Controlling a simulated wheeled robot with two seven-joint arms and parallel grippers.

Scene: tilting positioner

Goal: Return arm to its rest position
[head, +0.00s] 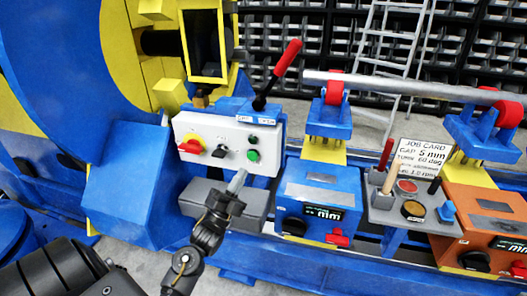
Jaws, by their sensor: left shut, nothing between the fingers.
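My left gripper (237,181) is in the lower middle of the head view, at the end of my dark arm that comes up from the bottom left. Its fingers are shut with nothing between them. They point up toward the lower edge of a white control panel (225,143), in front of a grey block. I cannot tell whether the fingertips touch the panel or are apart from it. My right gripper is not in view.
The panel has a red knob (191,148), a black knob (222,153) and green buttons (253,155). A red-handled lever (283,66) rises above it. A blue unit (321,190) and an orange unit (484,229) stand right. A large blue-yellow machine fills the left.

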